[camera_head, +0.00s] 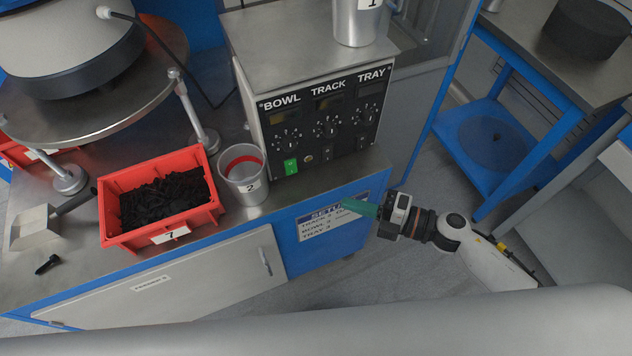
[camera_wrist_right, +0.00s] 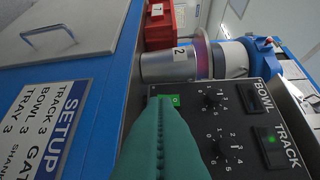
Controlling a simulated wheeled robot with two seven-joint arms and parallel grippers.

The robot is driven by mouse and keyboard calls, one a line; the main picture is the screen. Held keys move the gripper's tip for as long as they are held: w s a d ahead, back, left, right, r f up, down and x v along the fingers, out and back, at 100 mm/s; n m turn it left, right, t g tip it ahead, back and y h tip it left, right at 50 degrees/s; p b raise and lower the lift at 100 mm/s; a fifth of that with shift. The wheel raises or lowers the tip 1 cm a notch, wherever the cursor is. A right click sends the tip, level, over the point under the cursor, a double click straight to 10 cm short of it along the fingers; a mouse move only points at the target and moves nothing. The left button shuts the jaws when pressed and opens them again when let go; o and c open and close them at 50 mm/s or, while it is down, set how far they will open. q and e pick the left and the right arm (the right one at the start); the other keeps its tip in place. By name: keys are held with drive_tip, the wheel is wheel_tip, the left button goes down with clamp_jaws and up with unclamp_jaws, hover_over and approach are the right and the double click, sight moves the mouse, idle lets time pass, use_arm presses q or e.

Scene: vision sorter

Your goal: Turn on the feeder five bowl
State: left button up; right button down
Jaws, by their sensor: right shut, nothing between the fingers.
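The control box (camera_head: 322,110) has BOWL, TRACK and TRAY columns, each with a dark display and a dial. The BOWL switch (camera_head: 290,167) is bright green; the switches under TRACK and TRAY look dark. The BOWL switch also shows in the right wrist view (camera_wrist_right: 174,100), partly behind my finger. My right gripper (camera_head: 350,203) has teal fingers, shut and empty, in front of the blue cabinet, below and right of the box. In the wrist view the right gripper (camera_wrist_right: 160,104) overlaps the panel beside the switch; contact cannot be told. My left gripper is not in view.
A metal cup marked 2 (camera_head: 244,185) stands left of the box, near the switch. A red bin (camera_head: 162,238) of black parts and a round bowl feeder (camera_head: 75,68) are farther left. A SETUP label (camera_head: 318,228) is on the cabinet.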

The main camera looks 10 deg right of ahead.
drive_tip(key=p, duration=0.1)
approach(287, 174)
drive_tip(key=s+a, duration=0.1)
drive_tip(key=a, duration=0.2)
drive_tip(key=w+a, duration=0.2)
drive_tip(key=shift+w+f, duration=0.2)
drive_tip(key=shift+w, duration=0.2)
drive_tip(key=shift+w+a, duration=0.1)
drive_tip(key=shift+w, duration=0.35)
drive_tip(key=shift+f, duration=0.1)
